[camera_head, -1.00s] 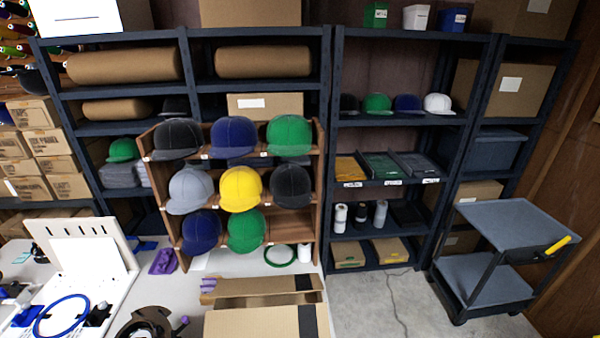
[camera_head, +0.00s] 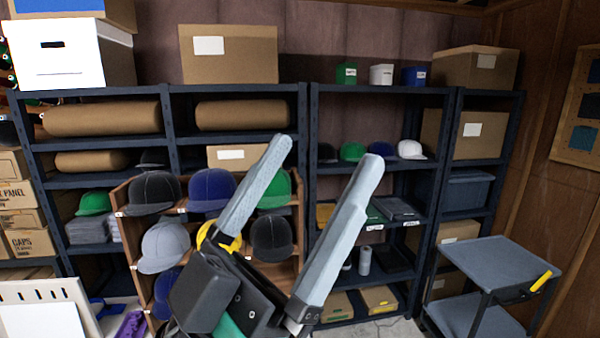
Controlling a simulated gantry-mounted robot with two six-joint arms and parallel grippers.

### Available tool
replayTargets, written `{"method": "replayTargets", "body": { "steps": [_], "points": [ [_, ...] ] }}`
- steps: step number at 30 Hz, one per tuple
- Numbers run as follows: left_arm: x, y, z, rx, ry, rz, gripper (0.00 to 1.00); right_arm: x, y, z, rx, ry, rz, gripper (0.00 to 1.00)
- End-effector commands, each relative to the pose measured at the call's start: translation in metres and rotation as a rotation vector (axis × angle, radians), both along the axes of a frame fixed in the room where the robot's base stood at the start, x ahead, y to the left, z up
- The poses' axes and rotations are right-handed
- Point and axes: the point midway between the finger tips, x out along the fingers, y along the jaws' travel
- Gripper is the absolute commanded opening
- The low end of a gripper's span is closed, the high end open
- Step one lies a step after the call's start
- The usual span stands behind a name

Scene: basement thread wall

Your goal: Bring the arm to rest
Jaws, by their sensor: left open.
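My left gripper (camera_head: 318,165) is in the lower middle of the head view, raised in front of the shelves. Its two long grey fingers point up and stand wide apart, with nothing between the tips. Its dark body hides part of the wooden cap rack (camera_head: 125,225) behind it. A yellow cap (camera_head: 208,236) and a green cap (camera_head: 277,188) on the rack show only in part around the fingers. My right gripper is not in view.
Dark shelving (camera_head: 420,90) with rolls, boxes and caps spans the back. A grey cart (camera_head: 500,262) with a yellow handle stands at the right. A white slotted panel (camera_head: 45,310) is at the lower left. Open air surrounds the raised fingers.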

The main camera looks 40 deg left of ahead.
Motion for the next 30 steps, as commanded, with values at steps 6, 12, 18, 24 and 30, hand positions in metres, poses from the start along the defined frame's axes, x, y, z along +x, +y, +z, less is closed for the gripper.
{"method": "replayTargets", "body": {
  "steps": [6,12,18,24,30],
  "points": [
    [0.0,0.006,0.002,-0.028,0.014,0.013,1.0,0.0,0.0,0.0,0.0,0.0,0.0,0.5],
    [0.0,0.006,0.012,-0.027,0.014,0.013,1.0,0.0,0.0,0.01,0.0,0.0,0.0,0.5],
    [0.0,0.006,0.079,-0.026,0.014,0.012,1.0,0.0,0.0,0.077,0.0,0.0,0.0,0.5],
    [0.0,0.006,0.178,-0.026,0.014,0.012,1.0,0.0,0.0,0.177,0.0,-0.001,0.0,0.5],
    [0.0,0.006,0.231,-0.026,0.014,0.012,1.0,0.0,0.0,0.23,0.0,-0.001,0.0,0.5]
  ]
}}
